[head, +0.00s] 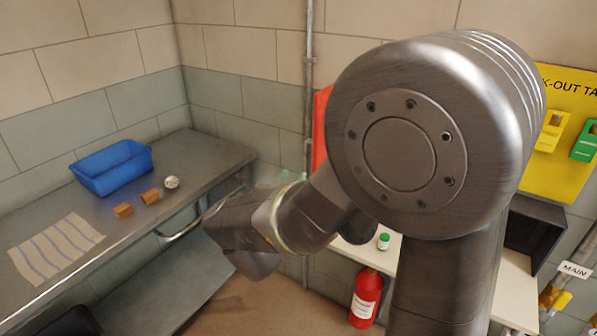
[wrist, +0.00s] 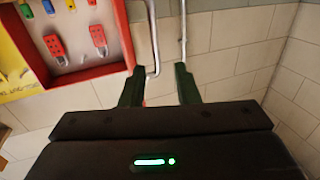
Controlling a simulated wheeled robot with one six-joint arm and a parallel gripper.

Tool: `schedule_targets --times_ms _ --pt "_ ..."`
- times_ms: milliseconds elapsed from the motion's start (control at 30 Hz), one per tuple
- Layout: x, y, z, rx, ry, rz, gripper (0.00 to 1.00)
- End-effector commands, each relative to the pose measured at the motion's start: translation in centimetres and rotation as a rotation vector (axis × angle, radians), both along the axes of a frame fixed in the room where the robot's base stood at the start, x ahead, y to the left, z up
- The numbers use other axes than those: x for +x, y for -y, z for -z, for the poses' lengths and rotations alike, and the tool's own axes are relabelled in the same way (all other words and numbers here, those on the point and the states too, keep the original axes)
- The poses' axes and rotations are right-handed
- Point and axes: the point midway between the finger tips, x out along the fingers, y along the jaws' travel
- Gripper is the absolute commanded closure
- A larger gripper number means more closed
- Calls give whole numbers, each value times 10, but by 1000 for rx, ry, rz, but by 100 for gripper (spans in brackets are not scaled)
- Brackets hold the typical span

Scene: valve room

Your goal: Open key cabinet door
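The red-framed key cabinet (wrist: 125,30) is at the upper left in the wrist view. Its pale inside shows, with red tags and other coloured pieces; I cannot tell whether a clear door covers it. In the head view a red strip (head: 320,125), likely its edge, shows beside my arm, which hides the rest. My gripper (wrist: 160,67) has its two green fingers apart, with wall and pipe visible between them. It looks empty, and the cabinet's red edge is just left of the left finger. I cannot make out a handle.
A metal bench (head: 205,152) at the left holds a blue bin (head: 112,167), small brown blocks and a striped cloth (head: 55,248). A red extinguisher (head: 366,298) stands below a pale shelf. A yellow lock-out board (head: 555,175) hangs at the right. A pipe (head: 309,90) runs up the wall.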

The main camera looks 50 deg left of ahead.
Motion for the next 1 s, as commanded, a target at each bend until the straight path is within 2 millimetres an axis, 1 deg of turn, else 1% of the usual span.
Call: schedule_targets --times_ms 33,200,333,633,767,833,1000 --pt "-8 4 2 0 -1 -3 72" --pt "-22 14 1 -1 -1 -1 72" --pt "-25 17 0 -1 1 1 72" --pt "-25 16 0 -1 1 1 72" --pt "-20 13 -1 -1 0 2 72" --pt "-13 9 -1 -1 1 3 72" --pt "11 -6 -2 -2 0 5 72"
